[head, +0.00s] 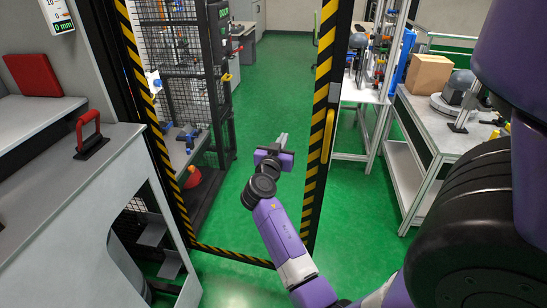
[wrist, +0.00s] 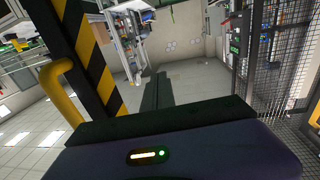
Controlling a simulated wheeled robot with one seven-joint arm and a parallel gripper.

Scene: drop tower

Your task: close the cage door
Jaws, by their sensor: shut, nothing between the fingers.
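The cage door's yellow handle (head: 328,135) is upright on a black-and-yellow striped post (head: 322,100) in the middle of the head view. Matching striped edging runs down the left side and along the floor. I cannot tell how far the door stands open. My gripper (head: 283,141) is shut and empty, a little left of the striped post at about the handle's height, apart from it in the picture. In the wrist view my shut black fingers (wrist: 156,91) point forward into free space. The striped post (wrist: 88,60) and the yellow handle (wrist: 67,88) stand to their left.
Black mesh panels (head: 175,60) stand at the left behind the striped edging. A grey bench with a red handle (head: 91,136) is at the near left. A workbench with a cardboard box (head: 429,73) is at the right. Green floor (head: 275,75) is clear beyond my gripper.

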